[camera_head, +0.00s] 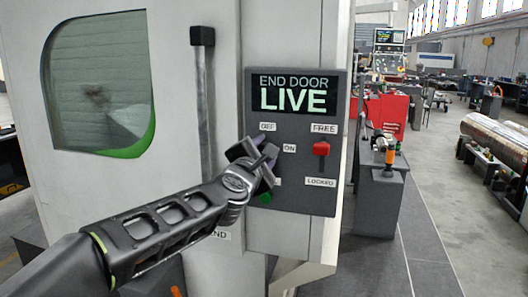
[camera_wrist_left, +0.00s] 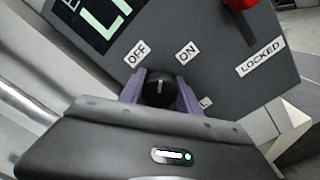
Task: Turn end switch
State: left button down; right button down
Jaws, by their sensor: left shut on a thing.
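The grey control panel (camera_head: 300,203) has a display (camera_head: 293,95) reading "END DOOR LIVE". The end switch is a round black knob (camera_wrist_left: 159,88), seen in the left wrist view between the OFF label (camera_wrist_left: 137,53) and the ON label (camera_wrist_left: 187,52). Its white mark points up in that view, between the two labels. My left gripper (camera_head: 268,150) is at the panel, and its purple fingers (camera_wrist_left: 160,92) are shut on the knob, one on each side. In the head view the gripper hides the knob. My right gripper is in neither view.
A red switch (camera_head: 321,148) sits right of the knob, between the FREE and LOCKED labels. A green button (camera_head: 265,198) is below my gripper, partly hidden. A vertical door handle (camera_head: 207,110) stands left of the panel. Open floor (camera_head: 425,220) lies to the right.

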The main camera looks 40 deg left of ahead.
pick_arm(q)
jog(key=m, duration=0.4)
jog(key=shift+f+m, duration=0.1)
jog(key=shift+m, duration=2.2)
jog(key=shift+f, duration=0.1)
jog(key=c, duration=0.9)
grip_release()
jog(key=shift+o, duration=0.2)
jog(key=v, duration=0.8)
